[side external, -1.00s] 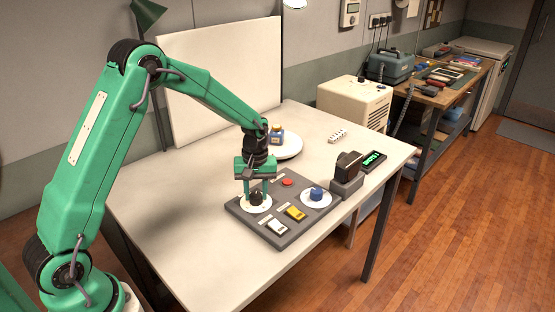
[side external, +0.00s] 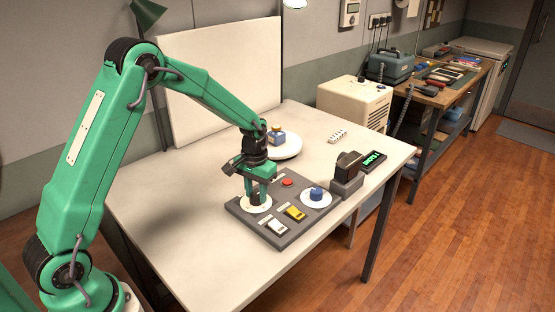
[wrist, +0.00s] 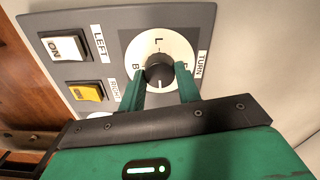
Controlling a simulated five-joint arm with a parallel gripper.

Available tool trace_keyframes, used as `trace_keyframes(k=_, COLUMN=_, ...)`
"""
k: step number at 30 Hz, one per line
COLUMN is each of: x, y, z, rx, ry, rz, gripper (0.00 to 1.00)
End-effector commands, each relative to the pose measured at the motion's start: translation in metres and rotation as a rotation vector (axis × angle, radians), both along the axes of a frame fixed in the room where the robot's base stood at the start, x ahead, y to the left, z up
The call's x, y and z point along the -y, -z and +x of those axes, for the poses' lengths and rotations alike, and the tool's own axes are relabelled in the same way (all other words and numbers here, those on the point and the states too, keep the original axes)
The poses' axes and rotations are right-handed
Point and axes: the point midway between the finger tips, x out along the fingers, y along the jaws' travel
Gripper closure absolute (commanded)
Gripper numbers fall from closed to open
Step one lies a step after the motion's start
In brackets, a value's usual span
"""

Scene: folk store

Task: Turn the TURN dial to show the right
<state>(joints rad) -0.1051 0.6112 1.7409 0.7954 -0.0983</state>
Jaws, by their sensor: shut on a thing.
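The TURN dial has a black knob (wrist: 159,70) on a round white face (wrist: 139,50) with letters around it. An L is at the top and a letter like B is at the left; the right letter is partly covered by a finger. I cannot tell clearly where the knob points. In the side view the dial's white face (side external: 256,208) is on the left of the grey panel (side external: 281,241). My gripper (wrist: 162,84) is shut on the knob, one green finger on each side. My gripper (side external: 258,194) hides most of the knob in the side view.
The panel also holds a white switch (side external: 276,227), a yellow switch (side external: 296,213), a red button (side external: 288,183) and a blue knob (side external: 316,194). The table's front left is clear.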

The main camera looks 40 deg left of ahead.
Motion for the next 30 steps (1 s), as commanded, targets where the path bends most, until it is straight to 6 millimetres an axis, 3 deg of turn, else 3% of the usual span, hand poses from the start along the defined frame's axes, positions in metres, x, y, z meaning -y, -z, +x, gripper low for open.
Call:
trace_keyframes(k=11, x=0.004, y=0.001, z=0.002, rx=0.004, ry=0.013, rz=0.001, gripper=0.90)
trace_keyframes(k=12, x=0.004, y=0.001, z=0.002, rx=0.005, ry=0.012, rz=0.001, gripper=0.59)
trace_keyframes(k=15, x=0.004, y=0.001, z=0.001, rx=0.004, ry=0.011, rz=0.001, gripper=0.45)
trace_keyframes(k=30, x=0.002, y=-0.010, z=0.001, rx=0.004, ry=0.007, rz=0.001, gripper=0.45)
